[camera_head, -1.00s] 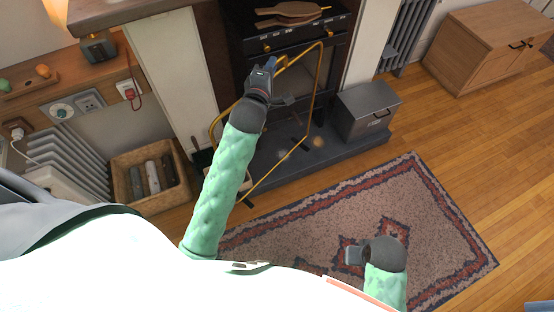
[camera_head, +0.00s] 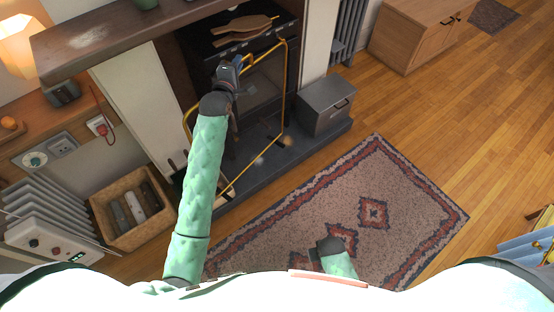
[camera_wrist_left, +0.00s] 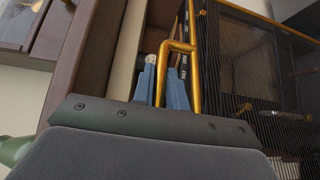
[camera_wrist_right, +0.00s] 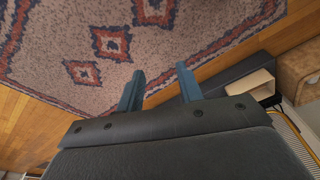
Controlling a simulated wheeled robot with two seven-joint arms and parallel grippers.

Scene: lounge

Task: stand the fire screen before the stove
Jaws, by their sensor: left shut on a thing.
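The fire screen (camera_head: 285,95) is a brass-framed panel of fine dark mesh, and it stands in front of the black stove (camera_head: 262,82) over the hearth. My left gripper (camera_head: 236,66) is shut on the screen's top brass handle; the left wrist view shows the blue fingers (camera_wrist_left: 163,84) at the bent brass bar (camera_wrist_left: 190,75). My left arm hides part of the screen's left side. Whether the screen's feet touch the hearth I cannot tell. My right gripper (camera_head: 318,258) is low over the rug; in the right wrist view its fingers (camera_wrist_right: 160,92) are apart with nothing between them.
A grey metal box (camera_head: 326,104) stands on the dark hearth (camera_head: 300,152), right of the stove. Bellows (camera_head: 243,27) lie on top of the stove. A log basket (camera_head: 131,208) stands left, by a white heater (camera_head: 50,240). The patterned rug (camera_head: 390,180) is clear.

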